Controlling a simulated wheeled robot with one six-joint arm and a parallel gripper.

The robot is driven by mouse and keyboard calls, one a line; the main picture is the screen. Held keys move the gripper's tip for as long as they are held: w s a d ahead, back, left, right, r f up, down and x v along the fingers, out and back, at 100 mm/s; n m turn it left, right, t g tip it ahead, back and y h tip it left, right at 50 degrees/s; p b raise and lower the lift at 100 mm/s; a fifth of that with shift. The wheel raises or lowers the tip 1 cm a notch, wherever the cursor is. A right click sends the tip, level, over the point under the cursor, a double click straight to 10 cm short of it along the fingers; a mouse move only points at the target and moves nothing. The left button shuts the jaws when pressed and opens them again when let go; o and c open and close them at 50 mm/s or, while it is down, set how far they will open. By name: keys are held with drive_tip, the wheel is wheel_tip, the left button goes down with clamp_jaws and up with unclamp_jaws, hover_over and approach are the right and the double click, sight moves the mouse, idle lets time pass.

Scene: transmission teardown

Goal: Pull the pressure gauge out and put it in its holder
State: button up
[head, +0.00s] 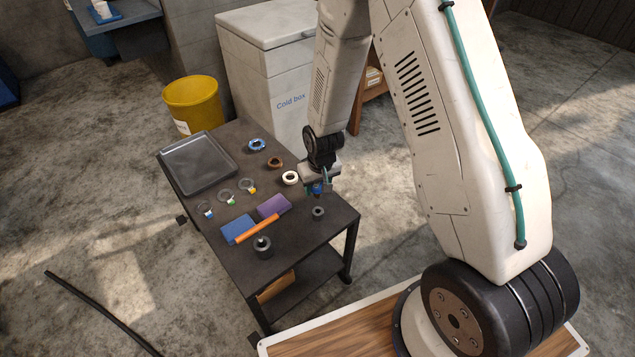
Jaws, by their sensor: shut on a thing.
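My gripper (318,184) is over the right part of the dark table, pointing down. It is shut on a small blue part (317,189), which looks to be the pressure gauge. The fingers hide much of the gauge, and its dark lower end points down. A small grey cylinder with a hole in its top (318,212) stands on the table just below it in the picture. A larger dark cylinder (262,247) stands near the table's front edge. I cannot tell for certain which of these is the gauge's holder.
The table (225,262) also bears a grey tray (200,163), several rings, a blue block (237,229), a purple block (273,206) and an orange rod (257,229). A yellow bin (192,103) and a white cold box (265,75) stand behind it.

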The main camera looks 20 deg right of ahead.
sight(319, 196)
drive_tip(key=shift+f, duration=2.7)
drive_tip(key=shift+s+f, duration=0.1)
drive_tip(key=shift+f, duration=0.45)
drive_tip(key=shift+f, duration=0.65)
drive_tip(key=o, duration=1.7)
drive_tip(key=shift+c, duration=0.2)
drive_tip(key=shift+r, duration=0.1)
drive_tip(key=shift+r, duration=3.95)
